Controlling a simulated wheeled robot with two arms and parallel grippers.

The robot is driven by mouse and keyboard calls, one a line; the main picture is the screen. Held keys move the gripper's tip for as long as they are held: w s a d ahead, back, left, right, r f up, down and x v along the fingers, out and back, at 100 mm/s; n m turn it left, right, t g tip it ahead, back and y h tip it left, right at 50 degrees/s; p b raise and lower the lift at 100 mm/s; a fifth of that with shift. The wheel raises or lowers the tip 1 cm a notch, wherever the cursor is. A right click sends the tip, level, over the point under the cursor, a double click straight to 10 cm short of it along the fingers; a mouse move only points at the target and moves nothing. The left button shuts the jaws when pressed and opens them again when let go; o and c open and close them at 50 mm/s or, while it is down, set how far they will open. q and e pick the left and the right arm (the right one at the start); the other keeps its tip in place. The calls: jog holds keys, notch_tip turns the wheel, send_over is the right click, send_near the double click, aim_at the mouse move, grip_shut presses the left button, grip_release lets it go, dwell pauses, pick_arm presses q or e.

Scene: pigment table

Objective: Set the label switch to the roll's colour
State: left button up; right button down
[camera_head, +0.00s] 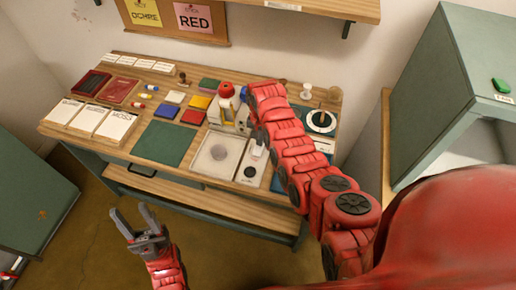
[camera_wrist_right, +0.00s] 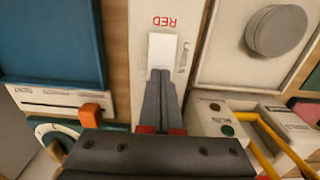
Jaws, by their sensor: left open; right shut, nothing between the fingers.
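The white label switch (camera_wrist_right: 163,48) sits on a narrow pale panel (camera_wrist_right: 145,18) printed RED and LABELS; the lettering appears upside down in the right wrist view. In the head view the panel (camera_head: 249,163) lies at the table's front, right of centre. My right gripper (camera_wrist_right: 160,74) is shut and empty, its fingertips at the switch's near end; I cannot tell whether they touch. My right arm hides most of that gripper in the head view. My left gripper (camera_head: 137,224) is open and empty, in front of the table. I cannot make out a roll for certain.
A tray with a grey disc (camera_head: 219,152) lies left of the panel. A device with yellow bars (camera_wrist_right: 275,142) stands close to my right gripper. A dial (camera_head: 320,122) is at the right. Wall cards read RED (camera_head: 193,19) and, apparently, OCHRE (camera_head: 144,12).

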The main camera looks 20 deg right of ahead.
jog(key=shift+f, duration=0.2)
jog(key=shift+r, duration=0.1)
jog(key=shift+r+p, duration=0.5)
jog(key=shift+r, duration=0.7)
jog(key=shift+r+p, duration=0.6)
jog(key=shift+r, duration=1.7)
jog(key=shift+s+f, duration=0.1)
